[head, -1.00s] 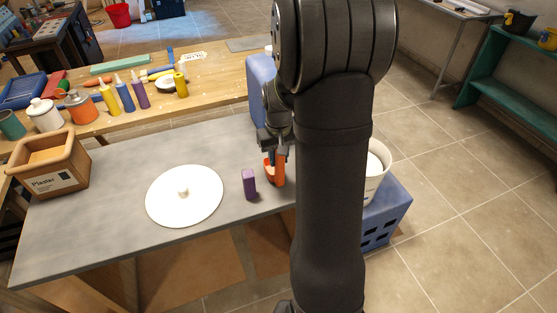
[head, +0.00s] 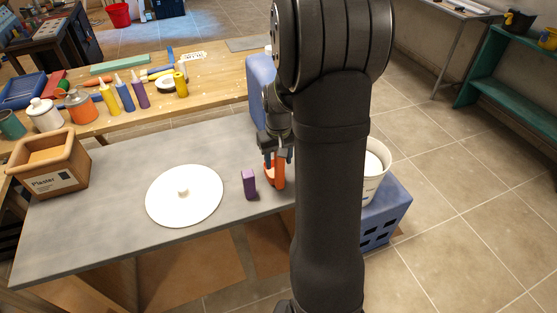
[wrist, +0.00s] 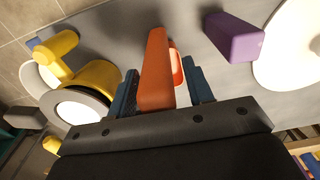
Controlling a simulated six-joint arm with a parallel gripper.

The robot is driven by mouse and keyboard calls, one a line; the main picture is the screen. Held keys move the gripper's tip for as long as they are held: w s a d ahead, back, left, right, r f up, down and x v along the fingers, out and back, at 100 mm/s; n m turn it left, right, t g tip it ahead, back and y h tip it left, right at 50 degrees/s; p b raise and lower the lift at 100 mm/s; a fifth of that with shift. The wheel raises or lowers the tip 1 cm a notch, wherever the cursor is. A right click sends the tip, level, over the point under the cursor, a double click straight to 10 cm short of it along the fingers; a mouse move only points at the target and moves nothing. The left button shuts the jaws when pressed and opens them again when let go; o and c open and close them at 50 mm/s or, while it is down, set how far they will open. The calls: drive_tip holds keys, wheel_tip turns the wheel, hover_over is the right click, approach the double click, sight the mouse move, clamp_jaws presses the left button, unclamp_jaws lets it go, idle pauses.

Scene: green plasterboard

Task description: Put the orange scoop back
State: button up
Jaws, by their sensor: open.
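The orange scoop (head: 279,178) is on the grey table near its right end, partly hidden by my gripper and arm in the head view. In the wrist view its long orange handle (wrist: 156,68) points toward the camera, with a paler orange hollow part just behind it. My gripper (wrist: 162,88) is open, with one blue finger on each side of the handle. A gap shows at the right finger; I cannot tell whether the left finger touches. My gripper also shows in the head view (head: 277,163), low over the scoop.
A purple block (head: 249,184) stands close left of the scoop. Farther left are a white disc (head: 205,205) and a plaster box (head: 72,172). A white bucket (head: 378,168) stands on a blue crate (head: 392,212) to the right. A yellow object (wrist: 92,78) is beside my gripper.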

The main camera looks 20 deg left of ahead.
wheel_tip(320, 180, up, 12)
drive_tip(key=shift+f, duration=0.2)
drive_tip(key=shift+f, duration=0.15)
wheel_tip(320, 180, down, 12)
drive_tip(key=shift+f, duration=0.1)
drive_tip(key=shift+r, duration=2.05)
drive_tip(key=shift+f, duration=0.1)
